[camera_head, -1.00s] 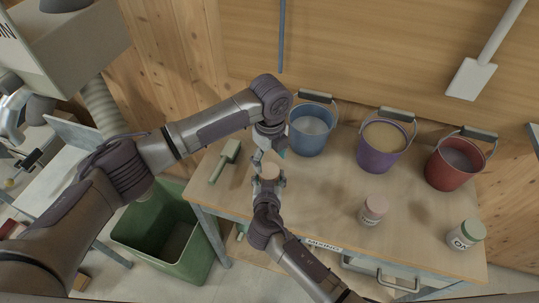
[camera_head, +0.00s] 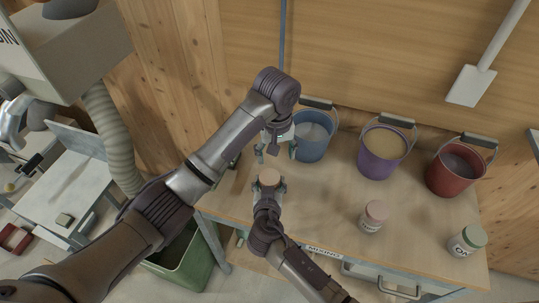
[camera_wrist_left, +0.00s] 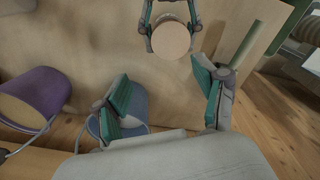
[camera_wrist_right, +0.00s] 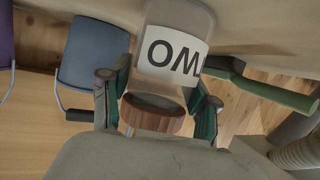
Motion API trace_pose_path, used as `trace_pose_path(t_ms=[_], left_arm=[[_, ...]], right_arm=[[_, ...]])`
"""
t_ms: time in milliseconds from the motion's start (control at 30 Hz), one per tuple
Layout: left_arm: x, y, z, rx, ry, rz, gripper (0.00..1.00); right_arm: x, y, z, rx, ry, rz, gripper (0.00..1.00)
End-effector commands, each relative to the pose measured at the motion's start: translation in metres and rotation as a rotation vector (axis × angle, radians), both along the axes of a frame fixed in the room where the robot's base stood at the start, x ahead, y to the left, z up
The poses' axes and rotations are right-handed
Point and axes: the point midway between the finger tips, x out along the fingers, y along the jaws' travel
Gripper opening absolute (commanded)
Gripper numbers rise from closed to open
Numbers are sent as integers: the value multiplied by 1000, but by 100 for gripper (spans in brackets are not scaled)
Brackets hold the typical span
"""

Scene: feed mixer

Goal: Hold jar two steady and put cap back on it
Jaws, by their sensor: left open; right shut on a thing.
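A clear jar with a white label in black letters (camera_wrist_right: 172,52) is upright in my right gripper (camera_head: 268,186), whose fingers are shut around it. A tan round cap (camera_head: 269,176) covers its top; it also shows in the left wrist view (camera_wrist_left: 171,40) and edge-on in the right wrist view (camera_wrist_right: 152,115). I cannot tell how tightly it sits. My left gripper (camera_head: 277,151) is open and empty, apart from the cap, behind it by the blue bucket. Whether the jar touches the table is hidden.
A blue bucket (camera_head: 311,142), a purple bucket (camera_head: 380,160) and a red bucket (camera_head: 452,172) stand along the table's back. A pink-capped jar (camera_head: 372,217) and a green-capped jar (camera_head: 467,241) stand at right.

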Motion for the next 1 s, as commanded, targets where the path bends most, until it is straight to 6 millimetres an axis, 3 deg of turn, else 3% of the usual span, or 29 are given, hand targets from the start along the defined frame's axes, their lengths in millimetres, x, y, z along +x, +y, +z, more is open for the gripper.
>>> trace_pose_path(t_ms=[200, 400, 600, 1000], left_arm=[[-4, 7, -1, -22, 34, 607, 71], [-6, 14, -3, -21, 53, 959, 71], [-7, 16, -4, -18, 58, 1073, 71], [-7, 17, -10, -17, 58, 1073, 71]], right_arm=[[0, 0, -1, -1, 1, -1, 0], [0, 0, -1, -1, 1, -1, 0], [0, 0, -1, -1, 1, -1, 0], [0, 0, -1, 0, 1, -1, 0]])
